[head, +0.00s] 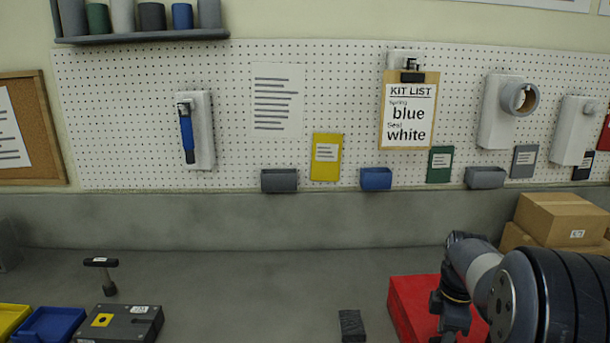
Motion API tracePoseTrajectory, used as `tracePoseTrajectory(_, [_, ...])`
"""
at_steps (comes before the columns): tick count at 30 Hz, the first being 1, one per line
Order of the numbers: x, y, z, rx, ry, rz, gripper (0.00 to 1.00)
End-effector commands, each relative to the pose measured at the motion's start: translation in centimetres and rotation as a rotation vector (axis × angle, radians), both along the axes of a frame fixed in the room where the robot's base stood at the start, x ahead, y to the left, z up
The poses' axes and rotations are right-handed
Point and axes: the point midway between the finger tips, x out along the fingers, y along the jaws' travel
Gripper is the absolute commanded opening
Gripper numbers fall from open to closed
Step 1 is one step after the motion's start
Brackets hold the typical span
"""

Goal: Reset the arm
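My arm comes in from the right edge of the head view and reaches over the right part of the grey bench (260,290). My gripper (452,322) is the dark part at the arm's end, pointing down in front of a red block or case (408,300). Its fingertips are small, dark and close to the picture's lower edge, so I cannot tell whether they are open or shut, or whether they hold anything.
A dark block (352,326) lies left of the red case. Cardboard boxes (560,219) are stacked at the right. A grey fixture (120,323), a T-handled tool (105,275) and a blue tray (48,324) are at lower left. The bench middle is clear.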

Motion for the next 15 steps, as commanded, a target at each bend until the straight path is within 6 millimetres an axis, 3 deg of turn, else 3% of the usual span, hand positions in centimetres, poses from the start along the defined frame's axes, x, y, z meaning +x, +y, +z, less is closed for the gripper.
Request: tracePoseTrajectory(15, [0.00,0.00,-0.02,0.000,0.000,-0.387,0.37])
